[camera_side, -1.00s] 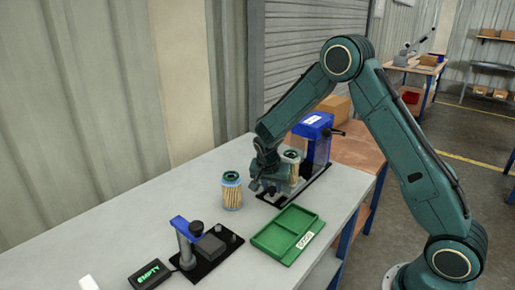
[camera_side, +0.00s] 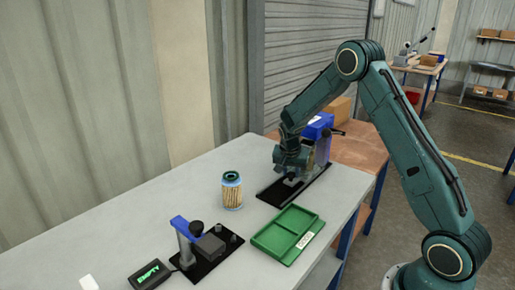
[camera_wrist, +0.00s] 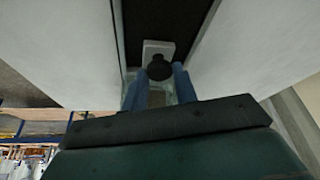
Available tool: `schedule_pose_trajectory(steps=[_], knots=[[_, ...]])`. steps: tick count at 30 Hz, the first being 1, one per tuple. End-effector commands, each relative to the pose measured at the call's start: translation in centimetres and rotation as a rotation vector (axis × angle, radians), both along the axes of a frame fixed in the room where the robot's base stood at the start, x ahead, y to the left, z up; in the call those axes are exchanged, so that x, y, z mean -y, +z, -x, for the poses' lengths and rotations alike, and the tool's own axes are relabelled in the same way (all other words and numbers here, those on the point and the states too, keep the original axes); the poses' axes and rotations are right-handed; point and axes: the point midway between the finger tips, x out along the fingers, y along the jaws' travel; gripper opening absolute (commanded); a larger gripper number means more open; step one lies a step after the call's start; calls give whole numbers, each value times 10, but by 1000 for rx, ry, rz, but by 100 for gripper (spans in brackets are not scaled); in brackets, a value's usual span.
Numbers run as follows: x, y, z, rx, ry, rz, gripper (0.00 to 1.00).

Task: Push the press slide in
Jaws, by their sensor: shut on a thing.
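The press (camera_side: 318,129), with a blue top, stands at the back right of the bench on a long black base (camera_side: 268,194). My gripper (camera_side: 290,178) is low over this base, just in front of the press. In the wrist view, the two blue fingers of my gripper (camera_wrist: 160,78) are shut on a dark round knob (camera_wrist: 158,67). The knob sits at a pale block of the press slide (camera_wrist: 152,45), on the black track. My gripper and wrist hide most of the slide and whatever it carries in the side view.
A filter cartridge (camera_side: 232,191) stands upright on the bench left of the press base. A green tray (camera_side: 275,258) lies in front. A black fixture with a blue arm (camera_side: 186,228) and a display reading EMPTY (camera_side: 150,274) stand at the front left.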

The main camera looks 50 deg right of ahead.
Motion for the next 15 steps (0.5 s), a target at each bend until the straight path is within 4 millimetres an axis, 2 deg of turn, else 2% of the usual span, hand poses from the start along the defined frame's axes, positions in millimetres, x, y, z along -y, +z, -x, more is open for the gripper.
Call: schedule_pose_trajectory(steps=[1, 5, 14, 15], knots=[[10, 0, 0, 4, -5, 1, 0], [22, 0, 0, 4, -2, 1, 0], [27, 0, 0, 4, -4, 7, 0], [27, 0, 0, 5, -5, 7, 30]])
